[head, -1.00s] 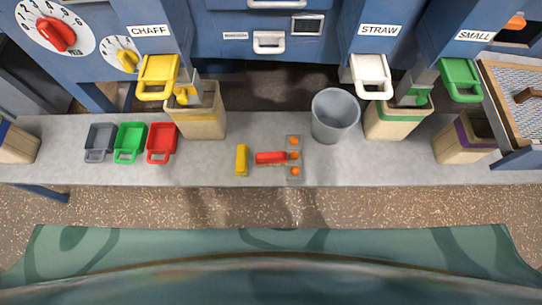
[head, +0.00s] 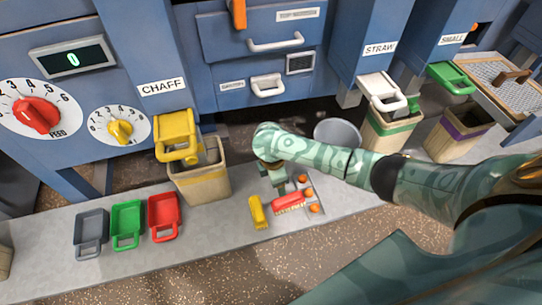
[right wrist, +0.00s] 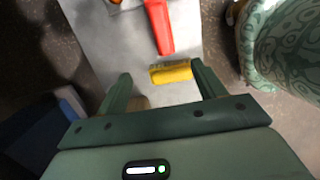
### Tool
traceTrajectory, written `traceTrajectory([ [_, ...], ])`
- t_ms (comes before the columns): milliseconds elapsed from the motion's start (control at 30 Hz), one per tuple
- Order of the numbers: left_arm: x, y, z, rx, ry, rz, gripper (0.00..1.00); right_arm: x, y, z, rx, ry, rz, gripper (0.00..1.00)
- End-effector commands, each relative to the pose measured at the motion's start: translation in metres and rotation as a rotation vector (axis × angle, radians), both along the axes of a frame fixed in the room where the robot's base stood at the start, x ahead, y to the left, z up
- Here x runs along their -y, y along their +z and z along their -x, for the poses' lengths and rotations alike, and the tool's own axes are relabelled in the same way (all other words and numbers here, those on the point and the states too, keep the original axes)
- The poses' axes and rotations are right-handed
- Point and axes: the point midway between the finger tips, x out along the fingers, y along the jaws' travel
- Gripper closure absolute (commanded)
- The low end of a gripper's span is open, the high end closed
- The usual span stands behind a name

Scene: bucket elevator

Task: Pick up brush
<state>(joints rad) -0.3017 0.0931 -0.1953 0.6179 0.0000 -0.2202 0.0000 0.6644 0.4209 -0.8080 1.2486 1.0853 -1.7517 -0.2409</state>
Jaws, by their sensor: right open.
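My right gripper (head: 277,188) reaches in from the right and hangs just behind the brush in the head view. In the right wrist view it is open (right wrist: 160,69), with no object clearly held. The red part lies beyond its fingertips. My left gripper is not in view.
A yellow block (head: 258,212) lies left of the brush, near the right finger in the wrist view. Grey (head: 91,232), green (head: 127,224) and red (head: 164,215) scoops stand left. A grey bucket (head: 338,132) is partly behind my arm.

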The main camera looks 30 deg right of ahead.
Motion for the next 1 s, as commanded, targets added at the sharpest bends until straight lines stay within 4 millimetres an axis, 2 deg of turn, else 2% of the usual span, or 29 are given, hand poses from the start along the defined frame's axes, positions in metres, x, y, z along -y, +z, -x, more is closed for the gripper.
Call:
traceTrajectory([
  [167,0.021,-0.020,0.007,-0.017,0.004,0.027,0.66,0.009,-0.033,0.005,-0.025,0.025,0.023,0.31],
  [300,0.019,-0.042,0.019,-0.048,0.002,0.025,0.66,0.015,-0.072,0.007,-0.027,0.021,0.022,0.31],
  [400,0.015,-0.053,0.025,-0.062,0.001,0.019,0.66,0.018,-0.094,0.008,-0.026,0.022,0.022,0.31],
  [500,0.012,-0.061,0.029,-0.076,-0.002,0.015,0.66,0.020,-0.107,0.008,-0.022,0.021,0.020,0.31],
  [667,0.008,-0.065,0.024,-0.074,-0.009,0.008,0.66,0.023,-0.114,0.008,-0.018,0.020,0.021,0.31],
  [900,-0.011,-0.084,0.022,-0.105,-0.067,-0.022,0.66,0.038,-0.152,0.018,-0.023,0.021,0.021,0.31],
  [1000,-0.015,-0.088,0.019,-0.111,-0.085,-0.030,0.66,0.040,-0.161,0.017,-0.020,0.020,0.022,0.31],
])
